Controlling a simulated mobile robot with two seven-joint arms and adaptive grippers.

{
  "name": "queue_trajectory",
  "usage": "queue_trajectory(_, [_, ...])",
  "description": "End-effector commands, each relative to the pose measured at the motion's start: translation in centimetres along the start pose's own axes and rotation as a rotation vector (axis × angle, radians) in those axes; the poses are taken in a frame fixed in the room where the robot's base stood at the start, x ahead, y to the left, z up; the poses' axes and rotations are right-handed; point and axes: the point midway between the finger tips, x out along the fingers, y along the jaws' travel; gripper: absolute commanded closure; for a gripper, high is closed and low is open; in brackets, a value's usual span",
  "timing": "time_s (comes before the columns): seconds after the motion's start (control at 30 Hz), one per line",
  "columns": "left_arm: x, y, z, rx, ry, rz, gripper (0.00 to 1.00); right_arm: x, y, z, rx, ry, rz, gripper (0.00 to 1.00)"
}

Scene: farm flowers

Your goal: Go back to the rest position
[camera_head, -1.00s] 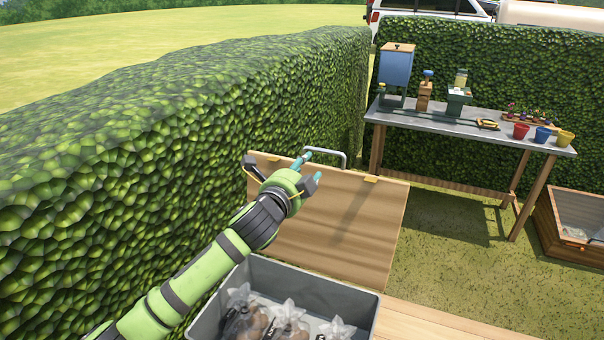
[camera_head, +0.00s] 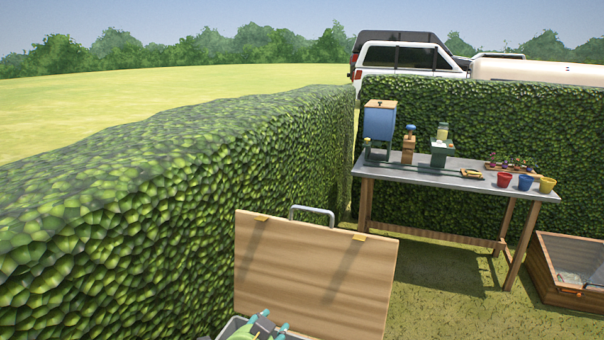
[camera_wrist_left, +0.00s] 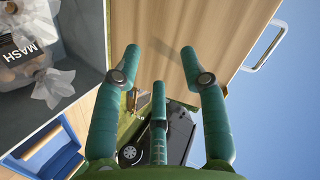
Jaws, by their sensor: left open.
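My left gripper (camera_head: 268,328) shows at the bottom edge of the head view, low in front of the raised wooden lid (camera_head: 318,275). Its teal fingers are spread and empty. In the left wrist view the gripper (camera_wrist_left: 160,60) is open, with nothing between its fingers. The lid (camera_wrist_left: 210,25) fills the upper middle there, with its metal handle (camera_wrist_left: 268,48) at the right. The grey bin (camera_wrist_left: 80,100) lies at the left, with clear bags, one labelled MASH (camera_wrist_left: 30,50), inside. My right gripper is in neither view.
A tall hedge (camera_head: 130,210) runs along the left. A metal-topped table (camera_head: 430,176) stands at the back right, bearing a blue dispenser (camera_head: 380,122) and red, blue and yellow pots (camera_head: 526,182). A wooden planter box (camera_head: 560,270) is at the right. Grass lies between.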

Motion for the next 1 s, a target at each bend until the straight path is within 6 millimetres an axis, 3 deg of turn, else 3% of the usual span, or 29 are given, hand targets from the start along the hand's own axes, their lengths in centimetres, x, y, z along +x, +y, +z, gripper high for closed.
queue_trajectory(0.03, [-1.5,2.8,2.4,-0.113,-0.057,0.056,0.57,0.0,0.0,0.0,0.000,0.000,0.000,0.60])
queue_trajectory(0.1, [-3.7,6.0,5.6,-0.260,-0.145,0.116,0.57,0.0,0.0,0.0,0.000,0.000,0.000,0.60])
queue_trajectory(0.3, [-10.3,12.5,12.4,-0.574,-0.384,0.221,0.57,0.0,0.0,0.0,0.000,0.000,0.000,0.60])
queue_trajectory(0.5, [-15.5,16.2,16.3,-0.748,-0.558,0.262,0.57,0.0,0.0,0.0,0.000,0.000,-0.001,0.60])
queue_trajectory(0.83, [-23.3,20.1,20.2,-0.941,-0.800,0.285,0.57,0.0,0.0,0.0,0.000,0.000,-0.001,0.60])
queue_trajectory(1.0, [-20.3,22.4,22.0,-0.930,-0.802,0.296,0.57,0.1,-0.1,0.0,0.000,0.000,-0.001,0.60])
